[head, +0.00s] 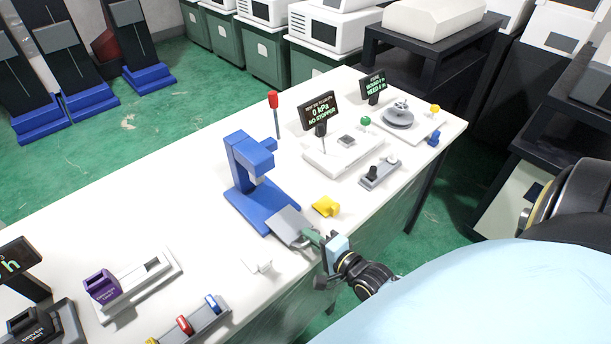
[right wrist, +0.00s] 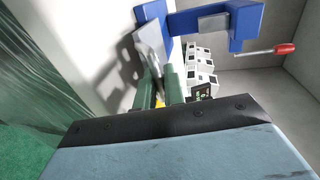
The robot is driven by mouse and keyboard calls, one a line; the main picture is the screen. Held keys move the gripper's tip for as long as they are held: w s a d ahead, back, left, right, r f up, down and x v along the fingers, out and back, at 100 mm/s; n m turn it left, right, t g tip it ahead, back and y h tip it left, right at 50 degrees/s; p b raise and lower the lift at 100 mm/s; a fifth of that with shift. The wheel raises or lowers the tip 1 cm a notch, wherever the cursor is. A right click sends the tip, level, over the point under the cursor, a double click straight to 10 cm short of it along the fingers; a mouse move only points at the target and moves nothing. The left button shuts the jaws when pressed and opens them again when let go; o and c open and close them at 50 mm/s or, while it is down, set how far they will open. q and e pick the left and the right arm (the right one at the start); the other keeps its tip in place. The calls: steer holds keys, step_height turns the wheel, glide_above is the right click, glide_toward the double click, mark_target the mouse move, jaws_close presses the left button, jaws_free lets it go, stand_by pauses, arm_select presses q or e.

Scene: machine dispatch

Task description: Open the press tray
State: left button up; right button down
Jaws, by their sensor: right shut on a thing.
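The blue press (head: 258,180) stands on the white table. Its flat grey press tray (head: 288,224) juts out from the front of the blue base toward the table's near edge. My right gripper (head: 312,238) is at the tray's outer end, its green fingers shut on it. In the right wrist view the green fingers (right wrist: 160,88) close around the end of the grey tray (right wrist: 151,48), with the blue press (right wrist: 243,22) beyond. The fingers cover the part they grip. My left gripper is not in view.
A red-topped lever (head: 273,101) rises behind the press. A yellow piece (head: 326,206) lies right of the tray, and a small white piece (head: 257,265) lies left of it. A purple block (head: 101,286) sits farther left. Bare tabletop (head: 180,212) lies left of the press.

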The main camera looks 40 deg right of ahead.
steer(key=c, duration=1.6)
jaws_free()
steer(key=v, duration=1.3)
steer(key=shift+s+r, duration=0.1)
steer(key=shift+r, duration=0.05)
